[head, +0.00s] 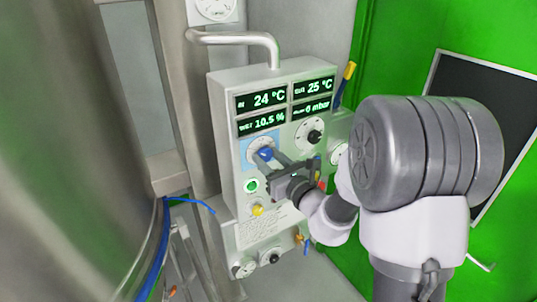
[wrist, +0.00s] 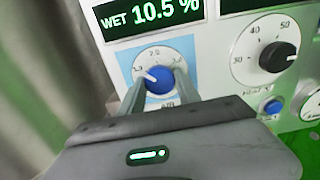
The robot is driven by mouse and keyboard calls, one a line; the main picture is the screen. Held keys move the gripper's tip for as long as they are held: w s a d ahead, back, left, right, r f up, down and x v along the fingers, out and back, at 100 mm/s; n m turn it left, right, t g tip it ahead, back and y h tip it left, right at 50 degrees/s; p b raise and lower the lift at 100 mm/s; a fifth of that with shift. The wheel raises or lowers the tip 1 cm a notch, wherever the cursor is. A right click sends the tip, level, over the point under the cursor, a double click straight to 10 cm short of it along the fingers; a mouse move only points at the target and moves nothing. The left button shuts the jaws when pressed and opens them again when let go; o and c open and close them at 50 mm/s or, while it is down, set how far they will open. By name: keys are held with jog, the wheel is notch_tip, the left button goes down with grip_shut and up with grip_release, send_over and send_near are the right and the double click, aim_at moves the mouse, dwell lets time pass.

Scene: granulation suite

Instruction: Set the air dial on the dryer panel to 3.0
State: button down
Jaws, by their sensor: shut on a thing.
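The air dial (wrist: 160,79) is a blue knob on a round white scale with a light blue backing. It sits on the left of the dryer panel (head: 237,160), and also shows in the head view (head: 260,148). The knob's white pointer aims up-left, close to the left number on the scale and left of the 2.0 mark at the top. The other numbers are too small or partly covered to read surely. My gripper (wrist: 159,84) is shut on the blue knob, one finger at each side. The fingers hide the lower scale and part of the label.
A black-knobbed dial (wrist: 278,56) lies to the right, with a small blue button (wrist: 271,107) below it. Green-lit displays (head: 262,100) are above. A lit green button (head: 251,185) and a yellow button (head: 257,210) sit below. A metal pipe (head: 240,38) arches over the panel.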

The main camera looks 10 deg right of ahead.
jog(key=m+p, duration=0.4)
jog(key=m, duration=0.1)
jog(key=shift+r+m, duration=0.2)
jog(key=shift+m, duration=0.1)
jog(key=m+p, duration=0.9)
jog(key=m, duration=0.1)
jog(key=shift+r+m+p, duration=0.1)
jog(key=shift+m+p, duration=2.1)
jog(key=shift+m, duration=0.5)
jog(key=c, duration=0.9)
grip_release()
jog(key=shift+f, duration=0.2)
jog(key=shift+o, duration=0.2)
